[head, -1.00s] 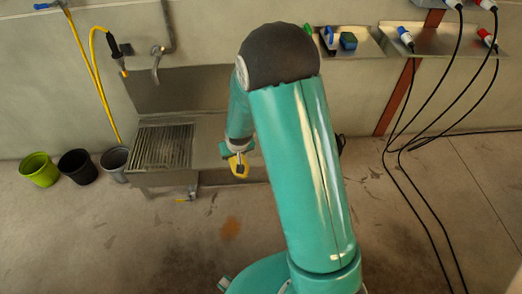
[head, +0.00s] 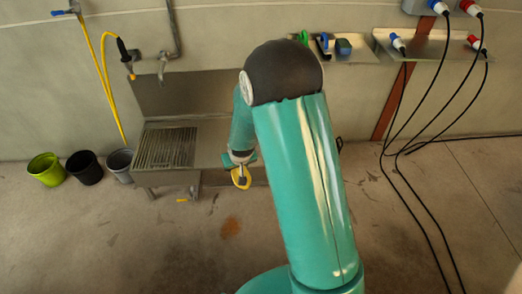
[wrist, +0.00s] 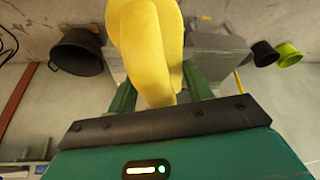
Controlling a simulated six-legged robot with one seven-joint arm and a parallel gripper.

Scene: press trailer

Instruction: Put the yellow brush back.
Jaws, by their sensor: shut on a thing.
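The yellow brush (head: 241,180) is in my gripper, in front of the sink in the head view. In the wrist view the brush (wrist: 147,45) fills the top middle. It shows as a smooth yellow body between two green fingers. My gripper (wrist: 158,92) is shut on it; the gripper (head: 240,168) also shows small in the head view, below my arm's far link. The brush's bristles cannot be made out. My arm hides part of the wall and floor behind it.
A steel sink with a drain grid (head: 165,147) stands at the wall. Lime (head: 46,170), black (head: 84,168) and grey (head: 120,165) buckets stand left of it. A wall shelf (head: 362,56) holds small blue and green things. Black cables (head: 405,160) hang at right.

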